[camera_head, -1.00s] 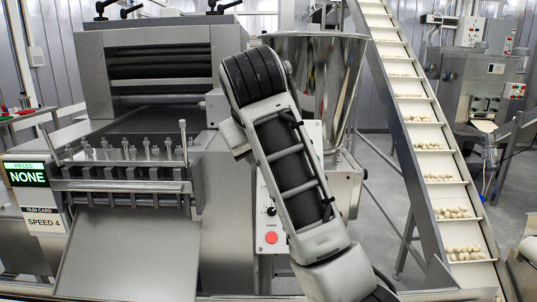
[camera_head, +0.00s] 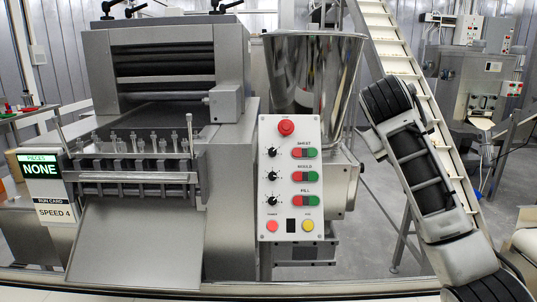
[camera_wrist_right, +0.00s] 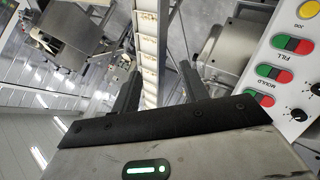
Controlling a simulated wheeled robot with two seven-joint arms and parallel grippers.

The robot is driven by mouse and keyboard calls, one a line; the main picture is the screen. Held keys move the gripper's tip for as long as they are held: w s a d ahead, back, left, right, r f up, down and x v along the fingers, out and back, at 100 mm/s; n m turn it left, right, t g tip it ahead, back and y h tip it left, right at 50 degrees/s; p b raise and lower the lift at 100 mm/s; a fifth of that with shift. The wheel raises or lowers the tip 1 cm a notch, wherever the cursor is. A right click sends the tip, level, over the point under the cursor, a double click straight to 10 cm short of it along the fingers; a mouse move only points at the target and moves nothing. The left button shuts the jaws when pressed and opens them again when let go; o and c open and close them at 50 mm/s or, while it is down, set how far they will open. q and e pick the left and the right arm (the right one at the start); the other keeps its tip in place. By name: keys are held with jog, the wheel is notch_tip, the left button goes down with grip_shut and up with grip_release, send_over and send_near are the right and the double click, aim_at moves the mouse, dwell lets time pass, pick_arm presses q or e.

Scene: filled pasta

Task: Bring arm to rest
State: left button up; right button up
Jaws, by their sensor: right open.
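My right arm (camera_head: 425,175) rises from the bottom right in the head view, in front of the inclined conveyor. Its raised end is a black rounded joint, and I cannot make out the gripper there. In the right wrist view my right gripper (camera_wrist_right: 158,72) shows two dark fingers spread apart with nothing between them. The conveyor (camera_wrist_right: 147,55) passes behind the gap. The control panel (camera_wrist_right: 290,62) is to the right of the fingers, apart from them. My left gripper is not in view.
The pasta machine (camera_head: 160,240) stands at left, with a display (camera_head: 42,168) reading NONE and a card reading SPEED 4. The control panel (camera_head: 289,185) is unobstructed. A steel hopper (camera_head: 312,75) stands behind it. The conveyor (camera_head: 400,65) slopes down to the right.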

jog(key=s+d+r+m+g+h, duration=0.1)
jog(key=s+d+m+g+h, duration=0.15)
jog(key=d, duration=0.85)
jog(key=s+d+r+m+g+h, duration=0.15)
jog(key=s+d, duration=0.25)
jog(key=d, duration=0.8)
jog(key=w+a+f+n+t+y, duration=0.1)
jog(key=a+f+n+t, duration=0.15)
jog(key=f, duration=0.65)
jog(key=w+a+f+n+t, duration=0.1)
jog(key=w+a+f+n, duration=0.15)
jog(key=f, duration=0.55)
jog(key=s+a+f+n+t+y, duration=0.1)
jog(key=s+a+f+n+y, duration=0.15)
jog(key=f, duration=0.55)
jog(key=s+a+f+n+t+y, duration=0.15)
jog(key=s+a+f, duration=0.25)
jog(key=f, duration=0.4)
jog(key=s+a+f+n+y, duration=0.1)
jog(key=s+a+f+y, duration=0.3)
jog(key=s+a+f, duration=0.5)
jog(key=s+a+f+n+y, duration=0.1)
jog(key=s+a+f+y, duration=0.35)
jog(key=s, duration=0.95)
jog(key=a+m, duration=0.5)
jog(key=a, duration=0.4)
jog(key=shift+w+a, duration=0.25)
jog(key=shift+a, duration=0.15)
